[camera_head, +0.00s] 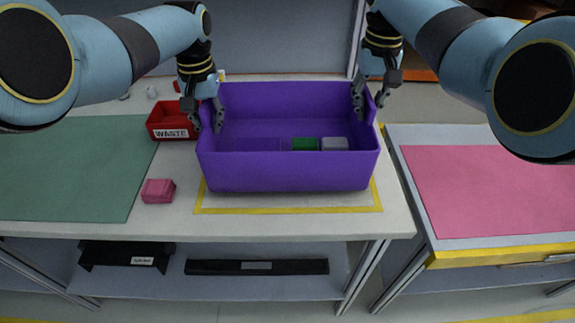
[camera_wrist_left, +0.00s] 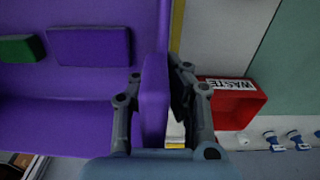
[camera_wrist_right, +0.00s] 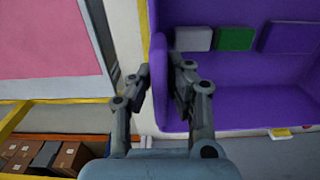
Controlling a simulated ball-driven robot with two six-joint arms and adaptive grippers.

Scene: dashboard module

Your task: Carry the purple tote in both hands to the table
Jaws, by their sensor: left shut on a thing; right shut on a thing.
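The purple tote (camera_head: 288,172) is upright at the right end of the white table (camera_head: 170,217), over a yellow-outlined area. It holds a green block (camera_head: 305,144), a grey block (camera_head: 334,144) and a purple block (camera_wrist_left: 88,45). My left gripper (camera_head: 207,122) is shut on the tote's left wall (camera_wrist_left: 154,95), one finger on each side. My right gripper (camera_head: 369,100) is shut on the tote's right wall (camera_wrist_right: 159,80) in the same way. I cannot tell whether the tote touches the table.
A red WASTE bin (camera_head: 172,120) stands just left of the tote. A pink block (camera_head: 158,190) lies in front of the bin, beside a green mat (camera_head: 70,165). To the right, across a gap, is another table with a pink mat (camera_head: 490,185). Boxes (camera_wrist_right: 45,155) show at the lower left of the right wrist view.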

